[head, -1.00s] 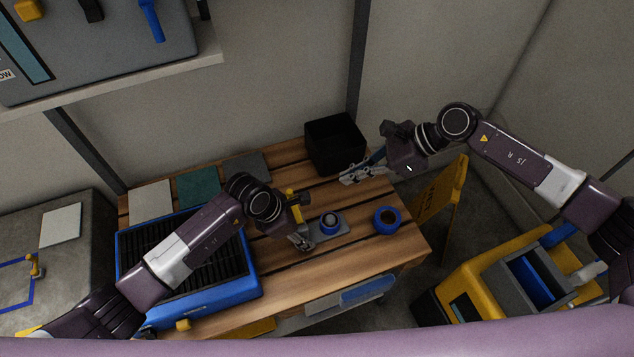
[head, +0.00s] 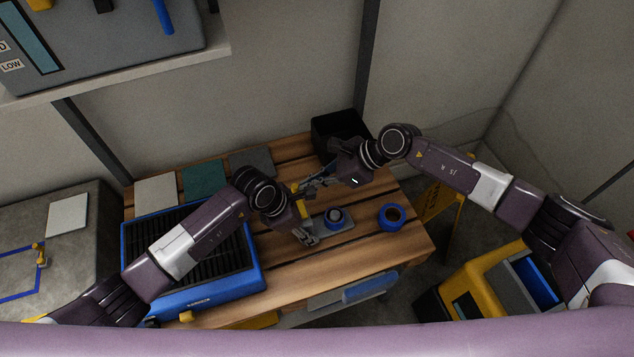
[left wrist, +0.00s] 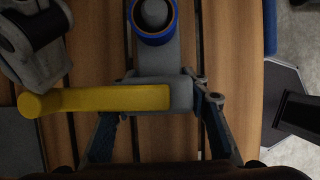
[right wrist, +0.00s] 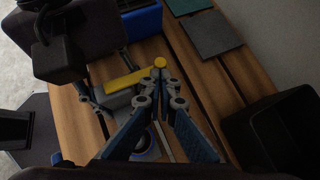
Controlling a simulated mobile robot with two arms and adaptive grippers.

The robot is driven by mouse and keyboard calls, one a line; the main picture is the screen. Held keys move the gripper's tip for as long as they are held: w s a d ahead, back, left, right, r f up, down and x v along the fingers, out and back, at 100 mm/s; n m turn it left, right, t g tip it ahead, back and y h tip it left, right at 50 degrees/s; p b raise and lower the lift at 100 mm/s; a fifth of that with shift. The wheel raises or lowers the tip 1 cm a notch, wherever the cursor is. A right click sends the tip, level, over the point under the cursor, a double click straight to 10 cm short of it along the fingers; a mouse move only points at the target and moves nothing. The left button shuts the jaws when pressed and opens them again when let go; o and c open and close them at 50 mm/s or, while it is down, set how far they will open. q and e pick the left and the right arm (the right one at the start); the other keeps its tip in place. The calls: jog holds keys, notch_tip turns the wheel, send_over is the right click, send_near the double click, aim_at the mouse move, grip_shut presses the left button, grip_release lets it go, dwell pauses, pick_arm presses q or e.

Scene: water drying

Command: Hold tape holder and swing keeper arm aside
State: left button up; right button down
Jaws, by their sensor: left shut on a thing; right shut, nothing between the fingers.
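The tape holder has a grey base (left wrist: 166,62) with a blue-rimmed roll (head: 335,217) on it. It sits on the slatted wooden table. My left gripper (head: 308,236) is shut on the grey block at the base's near end, one finger on each side in the left wrist view. The yellow keeper arm (left wrist: 105,99) lies across that block, its rounded knob (right wrist: 159,62) sticking out past the base. My right gripper (right wrist: 160,92) is shut and empty, its tips close to the keeper arm near the knob. I cannot tell whether they touch it.
A loose blue ring (head: 392,216) lies right of the holder. A black bin (head: 340,127) stands at the back right. A blue-rimmed ribbed tray (head: 225,295) is on the left, with flat mats (head: 205,181) behind it. A yellow floor sign (head: 440,205) stands off the table's right side.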

jog(key=shift+a, duration=0.1)
jog(key=shift+a, duration=0.7)
jog(key=shift+d, duration=0.1)
